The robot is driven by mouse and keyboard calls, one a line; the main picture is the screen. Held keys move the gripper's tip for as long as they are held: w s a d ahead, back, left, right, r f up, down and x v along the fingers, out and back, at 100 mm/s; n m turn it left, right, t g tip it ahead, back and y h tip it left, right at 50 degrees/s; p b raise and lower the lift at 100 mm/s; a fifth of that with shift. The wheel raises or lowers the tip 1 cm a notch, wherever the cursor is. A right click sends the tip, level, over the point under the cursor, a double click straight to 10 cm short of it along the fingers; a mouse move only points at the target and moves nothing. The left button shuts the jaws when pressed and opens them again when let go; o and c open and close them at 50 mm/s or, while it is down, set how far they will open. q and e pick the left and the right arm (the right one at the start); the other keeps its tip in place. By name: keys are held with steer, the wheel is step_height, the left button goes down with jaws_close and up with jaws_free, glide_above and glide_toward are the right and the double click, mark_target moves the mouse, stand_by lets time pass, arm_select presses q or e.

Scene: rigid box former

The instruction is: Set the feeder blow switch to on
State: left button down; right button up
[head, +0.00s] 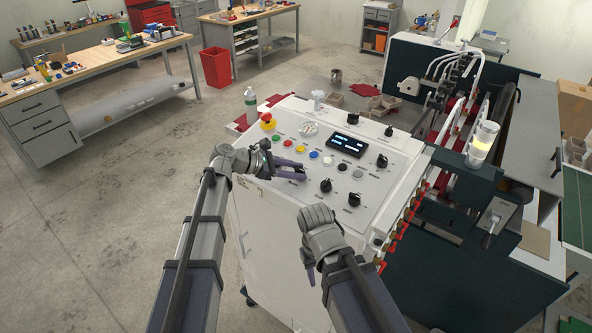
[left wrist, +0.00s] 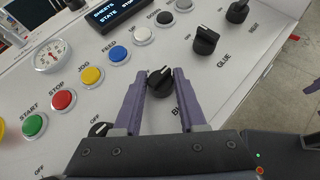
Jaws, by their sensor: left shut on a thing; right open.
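The feeder blow switch (left wrist: 160,82) is a black rotary knob on the sloped white control panel (head: 262,165). In the left wrist view it sits between the two purple fingers of my left gripper (left wrist: 158,88), which is shut on it. A white mark on the knob slants toward the upper right. Its label is mostly covered, with only a "B" showing. In the head view my left gripper (head: 304,173) is low over the panel and hides the switch. My right gripper (head: 309,274) is open and empty by the panel's front edge.
Another black knob (left wrist: 100,130) is just left of the left finger. The glue knob (left wrist: 205,40) and heat knob (left wrist: 237,12) are to the right. A row of coloured buttons, including blue (left wrist: 118,54), lies behind. A red emergency button (head: 267,119) is at the panel's far left corner.

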arm_select(q)
steer(key=shift+m+g, duration=0.4)
steer(key=shift+c, duration=2.4)
jaws_free()
steer(key=p+v, duration=0.3)
steer(key=v, duration=0.3)
steer(key=shift+a+r, duration=0.2)
steer(key=shift+a, duration=0.1)
steer(key=shift+s+a+r, duration=0.15)
steer(key=shift+a, duration=0.35)
steer(key=shift+a, duration=0.1)
